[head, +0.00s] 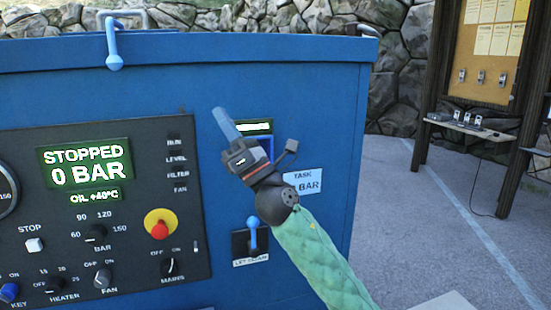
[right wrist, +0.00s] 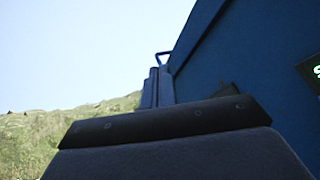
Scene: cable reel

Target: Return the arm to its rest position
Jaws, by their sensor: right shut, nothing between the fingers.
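My right arm, in a green sleeve, comes in from the lower right in the head view. Its gripper (head: 226,125) is in front of the blue machine (head: 310,95), pointing up and to the left, with its fingers shut and nothing between them. In the right wrist view the shut fingers (right wrist: 157,85) point up beside the machine's blue wall (right wrist: 225,60), with sky on the left. I cannot tell whether the gripper touches the machine. My left gripper is not in view.
The control panel (head: 135,240) reads STOPPED and 0 BAR, with a red button (head: 159,229) on a yellow base. A blue lever (head: 253,232) is below my right wrist. A board with a shelf (head: 470,130) stands at the right. Open pavement (head: 400,235) lies right of the machine.

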